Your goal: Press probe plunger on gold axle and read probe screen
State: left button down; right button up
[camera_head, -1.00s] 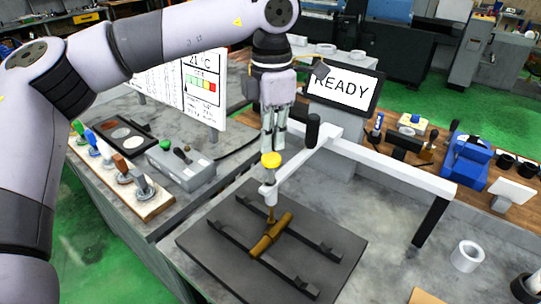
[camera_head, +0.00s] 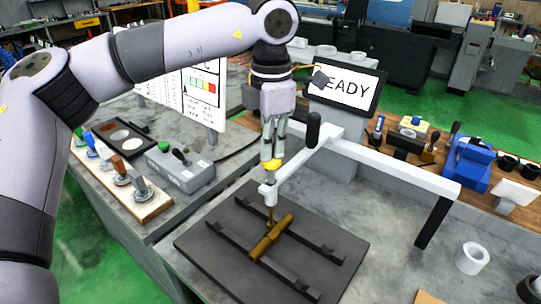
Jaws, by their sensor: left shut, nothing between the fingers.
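My left gripper (camera_head: 270,155) is shut and points down, its fingertips at the yellow cap of the probe plunger (camera_head: 271,166). It seems to touch the cap and hides part of it. The plunger sits at the end of a white arm (camera_head: 310,158), and its thin gold tip reaches down to the gold axle (camera_head: 271,237). The axle lies across two dark rails on a dark plate (camera_head: 215,247). The probe screen (camera_head: 347,89) behind reads "READY", its first letter partly covered. My right gripper is not in view.
A grey box with a black lever (camera_head: 180,168) and a board of several colored-handled stamps (camera_head: 150,208) stand at left. A white chart board (camera_head: 192,93) stands behind them.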

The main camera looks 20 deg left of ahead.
pick_arm(q)
jog(key=shift+f+b, duration=1.15)
jog(key=shift+f, duration=0.5)
jog(key=shift+r, duration=0.1)
dwell(0.5)
notch_tip(320, 180, up, 8)
jog(key=p, duration=0.5)
jog(key=shift+p, duration=0.3)
